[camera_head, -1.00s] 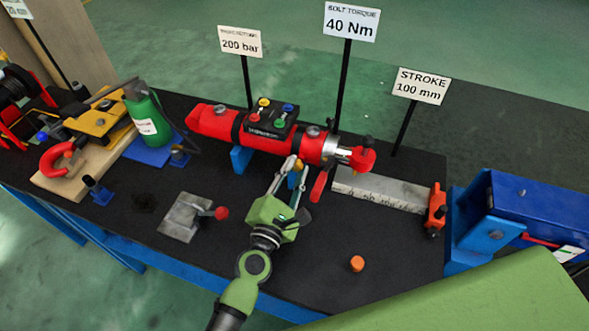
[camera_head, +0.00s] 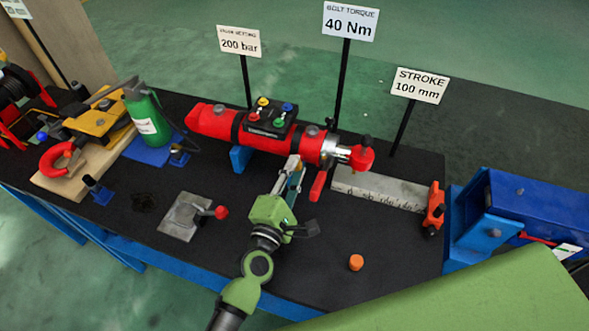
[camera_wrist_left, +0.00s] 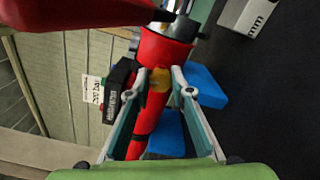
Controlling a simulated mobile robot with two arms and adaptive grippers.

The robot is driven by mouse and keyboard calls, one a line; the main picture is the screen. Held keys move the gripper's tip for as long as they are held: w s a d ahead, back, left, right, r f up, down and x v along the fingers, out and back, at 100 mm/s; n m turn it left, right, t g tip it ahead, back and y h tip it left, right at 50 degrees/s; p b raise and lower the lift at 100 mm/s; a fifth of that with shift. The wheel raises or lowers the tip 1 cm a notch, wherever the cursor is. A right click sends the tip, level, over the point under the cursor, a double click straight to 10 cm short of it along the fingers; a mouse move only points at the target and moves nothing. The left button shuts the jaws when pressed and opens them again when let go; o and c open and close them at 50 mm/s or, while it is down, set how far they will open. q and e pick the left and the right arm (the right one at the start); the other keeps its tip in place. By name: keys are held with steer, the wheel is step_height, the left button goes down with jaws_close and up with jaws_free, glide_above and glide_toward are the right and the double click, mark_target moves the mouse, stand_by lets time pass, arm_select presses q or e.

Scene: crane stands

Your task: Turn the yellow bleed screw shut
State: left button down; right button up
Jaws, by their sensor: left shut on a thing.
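The red cylinder body also fills the middle of the left wrist view (camera_wrist_left: 165,52). I cannot tell how far the screw is turned. My right gripper is not in view.
A black block with coloured caps (camera_head: 270,119) sits on the cylinder. A red lever (camera_head: 318,186) hangs just right of my fingers. A steel stroke scale (camera_head: 380,189) lies to the right. An orange cap (camera_head: 356,262) and a red-knobbed lever plate (camera_head: 186,216) stand nearer on the black bench.

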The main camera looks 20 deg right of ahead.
arm_select(q)
steer(key=c, duration=1.8)
jaws_free()
steer(key=v, duration=1.2)
steer(key=shift+a, duration=0.1)
